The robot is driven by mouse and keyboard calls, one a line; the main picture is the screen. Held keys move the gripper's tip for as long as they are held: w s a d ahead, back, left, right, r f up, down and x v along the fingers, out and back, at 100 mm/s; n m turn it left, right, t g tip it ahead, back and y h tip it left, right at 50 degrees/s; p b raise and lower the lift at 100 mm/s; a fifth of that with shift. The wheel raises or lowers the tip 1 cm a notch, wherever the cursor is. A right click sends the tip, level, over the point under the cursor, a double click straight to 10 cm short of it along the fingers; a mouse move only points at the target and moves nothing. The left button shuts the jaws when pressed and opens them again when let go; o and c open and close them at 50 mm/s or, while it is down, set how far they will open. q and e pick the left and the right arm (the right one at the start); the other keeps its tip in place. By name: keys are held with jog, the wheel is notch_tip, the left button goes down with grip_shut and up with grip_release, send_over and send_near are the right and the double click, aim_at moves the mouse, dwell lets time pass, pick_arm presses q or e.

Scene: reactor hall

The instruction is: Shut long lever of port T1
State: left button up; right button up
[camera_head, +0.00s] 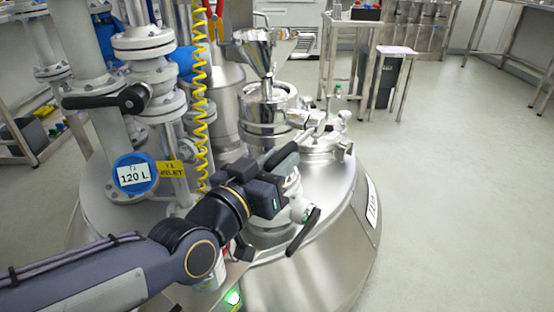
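A steel vessel with a domed lid (330,215) stands in the middle. A white valve (299,208) with a long black lever (303,232) sits on the lid; this lever slants down to the left. My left gripper (277,172) is just above and left of this valve, over a port partly hidden behind it. I cannot tell whether it touches anything or how far its fingers are apart. Another black lever (105,101) points left from the white pipework at left. No port label reading T1 is clearly legible. My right gripper is not in view.
A steel funnel (265,52) stands on the lid behind my gripper. A yellow coiled hose (201,110) and white flanged pipes (150,60) rise at left, with a blue round 120 L sign (135,174). The floor (460,190) at right is clear.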

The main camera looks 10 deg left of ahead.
pick_arm(q)
jog(key=shift+o, duration=1.1)
jog(key=shift+r, duration=0.1)
jog(key=shift+s, duration=0.2)
jog(key=p+v, duration=0.2)
jog(key=v, duration=0.5)
jog(key=shift+s, duration=0.2)
jog(key=shift+a, duration=0.2)
